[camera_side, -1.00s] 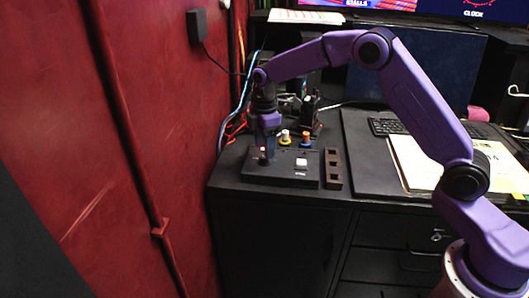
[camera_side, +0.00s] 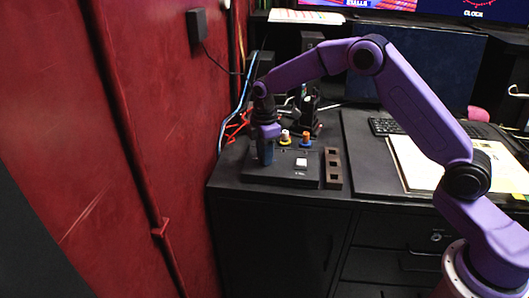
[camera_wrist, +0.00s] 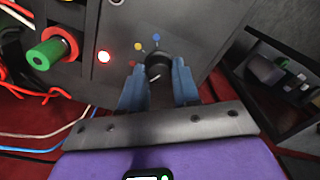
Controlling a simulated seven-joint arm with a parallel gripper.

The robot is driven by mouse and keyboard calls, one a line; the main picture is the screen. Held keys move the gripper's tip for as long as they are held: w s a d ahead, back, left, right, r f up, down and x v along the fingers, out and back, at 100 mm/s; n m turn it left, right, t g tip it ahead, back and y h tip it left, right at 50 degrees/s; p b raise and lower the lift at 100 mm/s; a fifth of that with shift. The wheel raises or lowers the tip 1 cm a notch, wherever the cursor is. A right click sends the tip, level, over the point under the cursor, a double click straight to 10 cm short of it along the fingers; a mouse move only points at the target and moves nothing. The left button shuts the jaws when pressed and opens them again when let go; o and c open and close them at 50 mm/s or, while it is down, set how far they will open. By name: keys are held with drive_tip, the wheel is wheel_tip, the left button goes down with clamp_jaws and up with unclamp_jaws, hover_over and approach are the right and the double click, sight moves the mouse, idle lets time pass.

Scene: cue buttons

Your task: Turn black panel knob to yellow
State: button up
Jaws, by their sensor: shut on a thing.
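The black panel (camera_side: 284,178) lies on the dark cabinet top in the side view and fills much of the wrist view (camera_wrist: 205,30). Its black knob (camera_wrist: 157,62) has small coloured dots around it, among them a yellow dot (camera_wrist: 138,47) and a blue dot (camera_wrist: 155,37). My gripper (camera_wrist: 158,76) is shut on the knob, with one blue finger on each side. A pale mark shows at the knob's near edge; I cannot tell for sure which dot the knob points to. In the side view my gripper (camera_side: 265,160) points down at the panel's left part and hides the knob.
A white button (camera_side: 301,162) is on the panel's right. A brown slotted block (camera_side: 333,168) stands beside the panel. The red wall is close on the left.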

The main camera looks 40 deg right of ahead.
drive_tip(key=m, duration=0.7)
drive_tip(key=shift+m, duration=0.3)
drive_tip(key=m, duration=0.4)
drive_tip(key=shift+r, duration=0.1)
drive_tip(key=shift+m, duration=2)
drive_tip(key=o, duration=1.1)
drive_tip(key=shift+c, duration=0.2)
drive_tip(key=shift+r, duration=0.1)
